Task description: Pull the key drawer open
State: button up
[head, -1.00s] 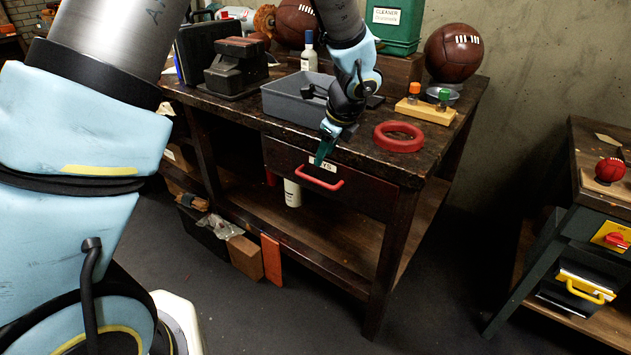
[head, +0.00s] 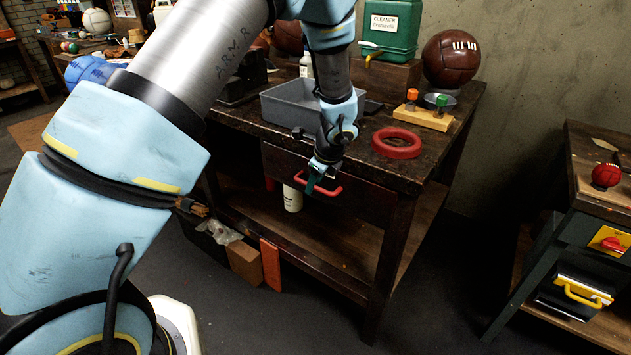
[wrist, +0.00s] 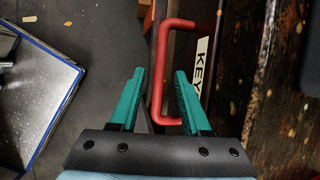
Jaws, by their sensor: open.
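The key drawer (head: 358,196) is set in the front of the dark wooden workbench and looks shut. Its red bar handle (head: 333,190) shows in the head view, partly hidden by my gripper (head: 313,184). In the wrist view the red handle (wrist: 157,75) stands out from the drawer front, beside a white label reading KEY (wrist: 201,66). My gripper, with green fingers (wrist: 158,95), is open. In that view the lower end of the handle lies between the two fingers. I cannot tell whether either finger touches it.
On the bench top are a grey bin (head: 297,103), a red ring (head: 397,143), a wooden block with bottles (head: 424,118) and a leather ball (head: 451,59). A second bench (head: 590,220) stands at right. The floor before the drawer is open.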

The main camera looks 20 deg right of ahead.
grip_shut()
dwell(1.3)
